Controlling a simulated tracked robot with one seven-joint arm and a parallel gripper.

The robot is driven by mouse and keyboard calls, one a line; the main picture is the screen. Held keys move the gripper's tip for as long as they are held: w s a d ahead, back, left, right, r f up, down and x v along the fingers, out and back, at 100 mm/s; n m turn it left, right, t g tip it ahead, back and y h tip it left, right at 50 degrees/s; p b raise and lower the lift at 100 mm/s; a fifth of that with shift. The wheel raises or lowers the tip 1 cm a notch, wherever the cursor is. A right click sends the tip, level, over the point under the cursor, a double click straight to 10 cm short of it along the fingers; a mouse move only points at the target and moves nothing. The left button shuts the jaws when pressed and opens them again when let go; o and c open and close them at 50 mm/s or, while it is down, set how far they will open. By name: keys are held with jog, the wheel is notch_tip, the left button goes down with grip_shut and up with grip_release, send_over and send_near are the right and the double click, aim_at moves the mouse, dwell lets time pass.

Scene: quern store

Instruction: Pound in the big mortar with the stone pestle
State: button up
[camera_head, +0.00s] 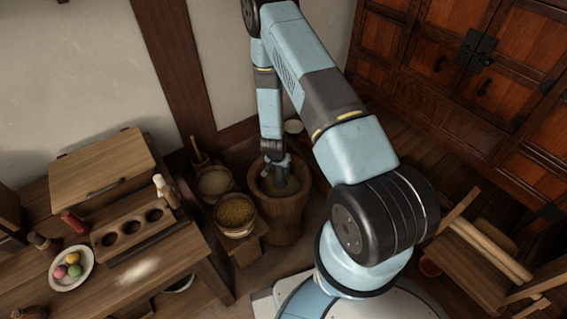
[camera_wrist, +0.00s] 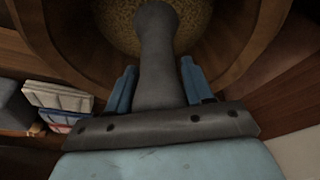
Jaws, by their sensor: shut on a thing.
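The big wooden mortar (camera_head: 277,217) stands on the floor beyond the table's right end. In the wrist view its round inner wall (camera_wrist: 236,50) surrounds a grainy tan filling (camera_wrist: 117,22). My gripper (camera_head: 279,170) is above the mortar's mouth, pointing down. In the wrist view its two blue fingers (camera_wrist: 158,85) are shut on the grey stone pestle (camera_wrist: 154,58). The pestle's far end reaches into the mortar over the grain. Where exactly its tip meets the filling cannot be told.
Two grain containers (camera_head: 236,213) stand close left of the mortar. The wooden table (camera_head: 190,255) at left holds a plate of coloured balls (camera_head: 71,268) and a rack with holes (camera_head: 132,229). Cabinets (camera_head: 480,60) stand at back right. A wooden frame with a roller (camera_head: 490,248) is at right.

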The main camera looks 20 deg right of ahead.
jog(key=shift+f, duration=0.35)
jog(key=shift+r, duration=0.1)
notch_tip(320, 180, up, 8)
jog(key=shift+f, duration=0.1)
dwell(0.5)
jog(key=shift+f, duration=0.1)
